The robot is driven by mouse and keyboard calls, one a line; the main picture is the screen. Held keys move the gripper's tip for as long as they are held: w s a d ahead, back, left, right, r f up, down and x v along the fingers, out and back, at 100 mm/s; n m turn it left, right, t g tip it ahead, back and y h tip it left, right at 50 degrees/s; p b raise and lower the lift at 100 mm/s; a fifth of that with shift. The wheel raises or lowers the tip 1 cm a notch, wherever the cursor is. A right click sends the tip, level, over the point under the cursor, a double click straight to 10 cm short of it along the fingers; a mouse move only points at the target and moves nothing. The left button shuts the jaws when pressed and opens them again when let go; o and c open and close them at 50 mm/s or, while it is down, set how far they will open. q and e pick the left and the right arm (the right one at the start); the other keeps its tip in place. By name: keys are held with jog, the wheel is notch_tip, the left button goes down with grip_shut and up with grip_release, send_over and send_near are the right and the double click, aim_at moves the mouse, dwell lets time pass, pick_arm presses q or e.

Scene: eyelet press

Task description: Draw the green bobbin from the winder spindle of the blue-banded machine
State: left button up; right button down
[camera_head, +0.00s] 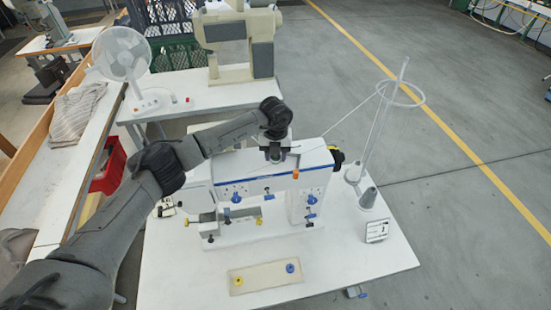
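The blue-banded machine (225,192) is white with a blue stripe and stands on a white table. My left arm comes in from the lower left, and its gripper (275,156) points down at the top of the machine. The fingertips are small and dark here, and I cannot tell whether they are open or shut. I cannot make out the green bobbin or the winder spindle; the gripper may hide them. My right gripper is not in view.
A shallow tray (249,288) with a yellow and a blue piece lies in front of the machine. A thread stand (377,130) with grey cones rises at the right. A fan (122,55) and another machine (238,30) stand behind. The table's front right (350,260) is clear.

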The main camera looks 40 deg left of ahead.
pick_arm(q)
jog(key=c, duration=0.6)
jog(key=shift+r+p, duration=0.55)
jog(key=shift+r, duration=0.2)
dwell(0.3)
jog(key=shift+r+p, duration=1.75)
jog(key=shift+r, duration=1.15)
